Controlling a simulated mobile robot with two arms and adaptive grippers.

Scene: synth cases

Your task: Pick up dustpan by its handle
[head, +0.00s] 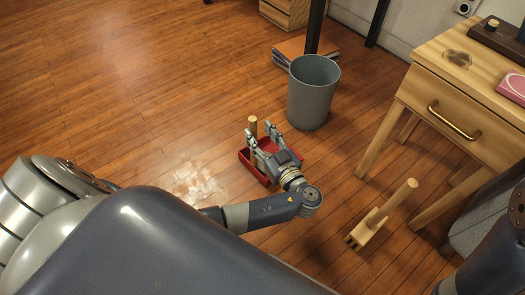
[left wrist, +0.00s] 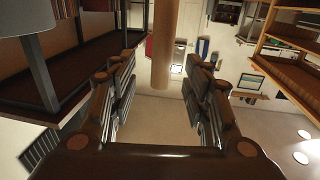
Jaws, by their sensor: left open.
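The red dustpan (head: 262,176) lies on the wooden floor, with its round wooden handle (head: 253,124) standing upright. My left gripper (head: 261,131) is over the dustpan and hides part of it. Its two fingers are apart near the handle. In the left wrist view the handle (left wrist: 164,45) comes down from the top edge between the two open fingers (left wrist: 163,68), with a gap on both sides. Whether it is fully between the fingertips or just beyond them is hard to tell. My right gripper is not in view; only part of my right arm shows at the right edge.
A grey bin (head: 312,92) stands just behind the dustpan. A pale patch (head: 195,180) marks the floor left of the dustpan. The floor at far left is clear.

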